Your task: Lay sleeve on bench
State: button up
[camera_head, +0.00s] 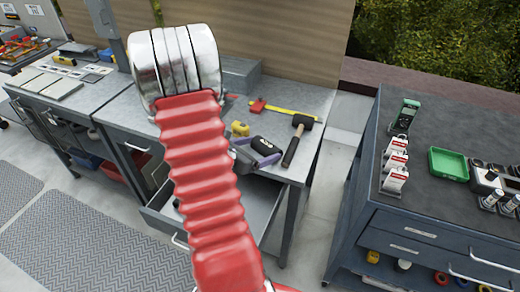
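The grey metal bench (318,105) stands at the middle and left, with an open drawer (183,226) below its top. My red ribbed arm with a silver elbow crosses the view and hides part of the bench and drawer. Just right of the arm, grey-purple prongs that look like my gripper (257,158) show over the bench's front part. A small black rounded piece (266,146) lies at or between them; I cannot tell whether it is the sleeve or whether it is held. No other sleeve can be made out.
A black-headed hammer (297,140), a yellow tape measure (240,129) and a red-and-yellow tool (283,110) lie on the bench. A dark cabinet (447,132) at right bears a green tray (448,164), a green meter (404,115) and white packs (395,166). A floor gap separates them.

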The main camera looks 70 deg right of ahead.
jog(key=shift+o, duration=1.4)
jog(key=shift+r, duration=0.15)
jog(key=v, duration=1.2)
